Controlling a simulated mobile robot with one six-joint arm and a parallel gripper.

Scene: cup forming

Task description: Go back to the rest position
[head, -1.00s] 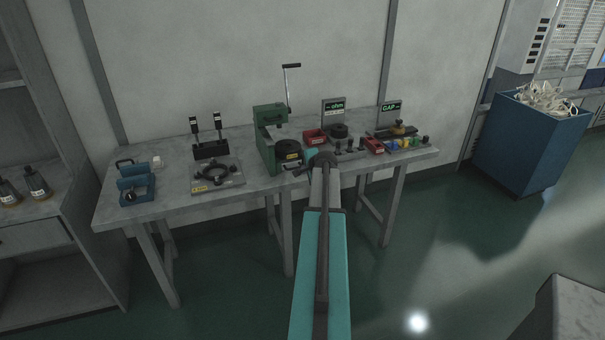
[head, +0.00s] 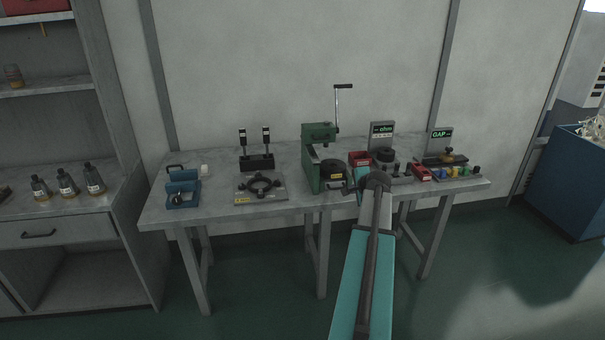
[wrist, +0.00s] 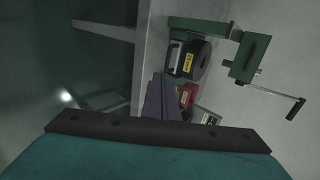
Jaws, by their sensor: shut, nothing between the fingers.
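My arm reaches forward in the head view, its dark rounded joint in front of the workbench (head: 225,207). My gripper (wrist: 163,98) shows in the wrist view as closed purple-grey fingers with nothing between them. In that sideways view the fingertips point towards the green hand press (wrist: 212,27) and overlap the bench edge in the picture. The gap to the bench cannot be told. The press also stands on the bench in the head view (head: 312,160), with its crank up. The gripper's fingers are hidden or too small to make out in the head view.
On the bench are a blue fixture (head: 182,190), a ring fixture plate (head: 261,188), a black stand (head: 257,162), an ohm display (head: 382,131) and a GAP display (head: 440,137). Shelving with bottles (head: 67,182) stands left, a blue bin (head: 568,185) right. Floor in front is open.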

